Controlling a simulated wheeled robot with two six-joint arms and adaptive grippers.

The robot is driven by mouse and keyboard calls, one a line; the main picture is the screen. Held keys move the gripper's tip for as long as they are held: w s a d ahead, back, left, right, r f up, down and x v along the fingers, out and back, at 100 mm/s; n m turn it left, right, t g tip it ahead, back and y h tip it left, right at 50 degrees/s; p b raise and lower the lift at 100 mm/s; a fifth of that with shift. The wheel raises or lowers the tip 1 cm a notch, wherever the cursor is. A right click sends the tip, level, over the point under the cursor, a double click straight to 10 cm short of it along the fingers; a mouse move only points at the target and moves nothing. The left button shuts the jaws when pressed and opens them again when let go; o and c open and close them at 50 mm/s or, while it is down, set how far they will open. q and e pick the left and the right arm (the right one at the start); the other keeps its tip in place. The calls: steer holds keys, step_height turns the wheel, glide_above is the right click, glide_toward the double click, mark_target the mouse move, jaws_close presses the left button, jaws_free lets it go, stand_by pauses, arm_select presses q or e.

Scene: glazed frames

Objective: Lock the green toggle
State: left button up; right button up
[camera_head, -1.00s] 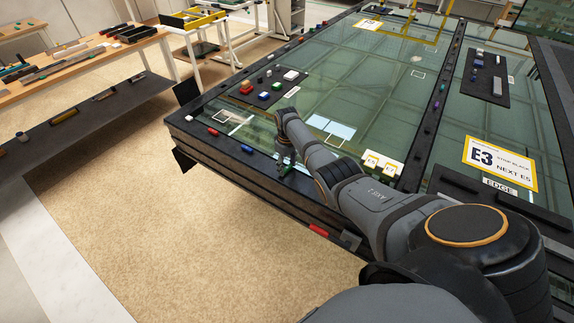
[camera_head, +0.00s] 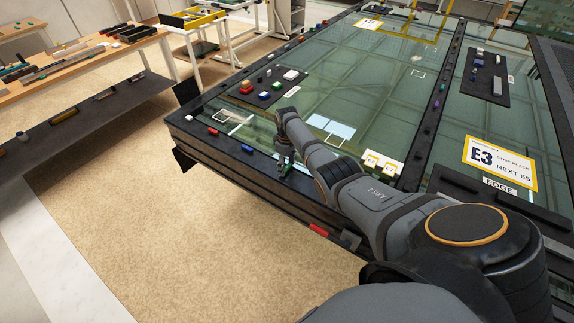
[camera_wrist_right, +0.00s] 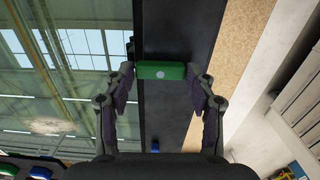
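The green toggle (camera_wrist_right: 161,71) is a short green bar with a pale round dot at its middle. In the right wrist view it lies crosswise over the black table edge. My right gripper (camera_wrist_right: 161,76) has one finger at each end of the bar. Both fingertips appear to touch it, with no clear gap. In the head view, my right gripper (camera_head: 283,168) is at the table's near edge, and only a little green shows there. My left gripper is not in view.
A blue piece (camera_head: 247,149) and a red piece (camera_head: 213,131) lie along the same black edge. Another red piece (camera_head: 318,230) is on the near side. A dark mat with small blocks (camera_head: 276,74) rests on the glass (camera_head: 370,100). Open floor (camera_head: 190,240) lies in front.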

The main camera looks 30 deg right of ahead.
mark_target(287, 167)
steer(key=shift+o, duration=1.4)
step_height(287, 167, up, 12)
